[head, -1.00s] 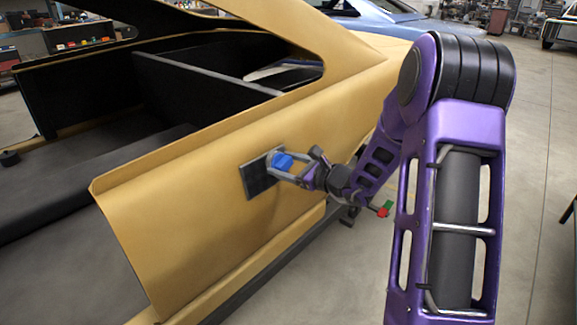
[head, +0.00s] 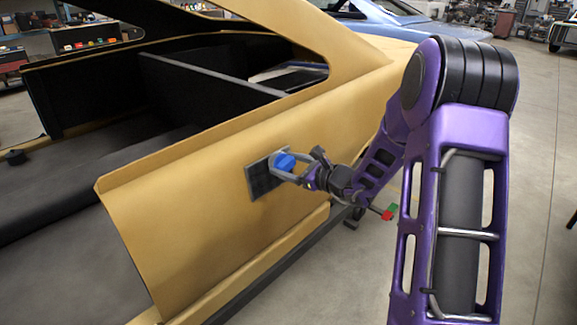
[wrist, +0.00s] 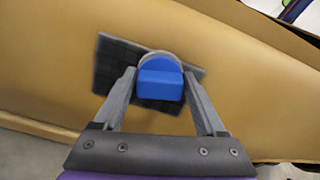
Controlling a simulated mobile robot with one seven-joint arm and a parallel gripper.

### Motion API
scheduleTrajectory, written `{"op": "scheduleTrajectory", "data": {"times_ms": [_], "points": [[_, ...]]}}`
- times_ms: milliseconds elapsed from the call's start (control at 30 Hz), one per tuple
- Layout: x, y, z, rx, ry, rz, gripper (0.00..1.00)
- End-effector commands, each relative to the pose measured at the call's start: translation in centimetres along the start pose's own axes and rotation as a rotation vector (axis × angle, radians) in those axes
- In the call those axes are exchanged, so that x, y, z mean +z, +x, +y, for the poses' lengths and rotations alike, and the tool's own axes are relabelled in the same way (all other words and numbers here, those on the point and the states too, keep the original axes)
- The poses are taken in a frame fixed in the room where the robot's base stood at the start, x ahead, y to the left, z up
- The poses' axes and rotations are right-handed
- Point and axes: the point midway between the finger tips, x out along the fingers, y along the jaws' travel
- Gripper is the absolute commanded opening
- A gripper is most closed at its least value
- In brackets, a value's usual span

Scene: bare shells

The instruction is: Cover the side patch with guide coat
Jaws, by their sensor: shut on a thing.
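The side patch (head: 262,184) is a dark, tilted rectangle with a faint grid on the tan car body's side. The applicator is in front of the upper right part of the patch in the head view. I cannot tell whether its pad touches the surface. The applicator hides part of the patch's middle in the wrist view.
The tan car shell (head: 190,180) fills the left and middle, with an open, dark interior. A blue car (head: 385,20) stands behind it. Clear grey floor (head: 545,130) lies to the right of my arm.

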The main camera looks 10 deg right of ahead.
Motion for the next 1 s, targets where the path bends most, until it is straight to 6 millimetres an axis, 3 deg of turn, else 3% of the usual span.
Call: {"op": "scheduleTrajectory", "data": {"times_ms": [633, 1000], "points": [[0.0, 1.0, -0.2, 0.0, -0.001, 0.0, 0.29], [-0.8, 0.8, -3.0, -0.001, 0.0, 0.0, 0.29]]}}
